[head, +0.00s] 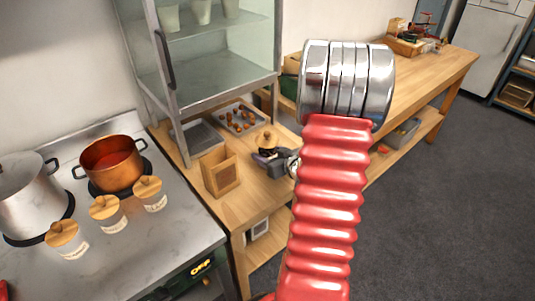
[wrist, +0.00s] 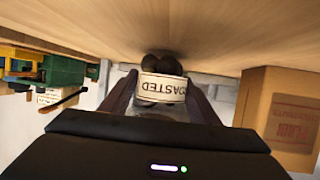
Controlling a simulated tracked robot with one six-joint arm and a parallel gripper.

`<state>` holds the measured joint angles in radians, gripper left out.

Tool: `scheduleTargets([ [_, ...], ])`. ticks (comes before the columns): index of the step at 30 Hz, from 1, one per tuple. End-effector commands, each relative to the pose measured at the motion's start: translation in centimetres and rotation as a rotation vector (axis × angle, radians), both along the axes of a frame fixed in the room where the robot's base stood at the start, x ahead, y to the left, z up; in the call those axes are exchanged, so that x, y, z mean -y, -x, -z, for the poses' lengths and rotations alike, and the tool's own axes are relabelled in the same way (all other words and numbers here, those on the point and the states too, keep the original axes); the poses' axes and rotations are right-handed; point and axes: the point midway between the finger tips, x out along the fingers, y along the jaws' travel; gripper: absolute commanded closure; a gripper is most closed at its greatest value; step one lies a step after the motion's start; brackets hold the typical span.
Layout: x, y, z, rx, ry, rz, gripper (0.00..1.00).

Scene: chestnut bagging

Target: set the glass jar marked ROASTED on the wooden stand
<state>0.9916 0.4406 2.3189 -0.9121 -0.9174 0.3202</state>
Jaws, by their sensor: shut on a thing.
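The glass jar marked ROASTED (wrist: 163,88) is between the two fingers of my gripper (wrist: 160,97) in the wrist view, which shows the scene upside down. Dark chestnuts show in it, and its base is close to the wooden bench top; I cannot tell whether it touches. In the head view its wooden lid (head: 265,138) shows above my gripper (head: 270,158), which is shut on it over the bench. My red arm hides part of the bench. I cannot pick out the wooden stand for certain in either view.
A brown box (head: 220,173) stands left of my gripper; a box with red print (wrist: 279,110) is at the right in the wrist view. A tray of chestnuts (head: 240,119) lies behind. Lidded jars (head: 108,214) and a copper pot (head: 110,162) are on the stove. A glass cabinet (head: 205,60) rises behind.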

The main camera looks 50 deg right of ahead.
Motion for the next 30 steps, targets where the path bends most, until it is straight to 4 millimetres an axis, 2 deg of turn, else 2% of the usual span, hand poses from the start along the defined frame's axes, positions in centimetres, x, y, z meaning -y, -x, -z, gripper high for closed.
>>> scheduleTargets([
  [4, 0.0, 0.0, 0.2, 0.001, 0.0, 0.0, 0.78],
  [5, 0.0, 0.0, 0.2, 0.0, 0.0, 0.001, 0.43],
  [12, 0.0, 0.0, 0.2, 0.0, 0.0, 0.001, 0.26],
  [23, 0.0, 0.1, -0.1, 0.0, 0.0, 0.001, 0.26],
  [30, -0.4, 2.3, -1.1, 0.001, 0.002, 0.004, 0.26],
])
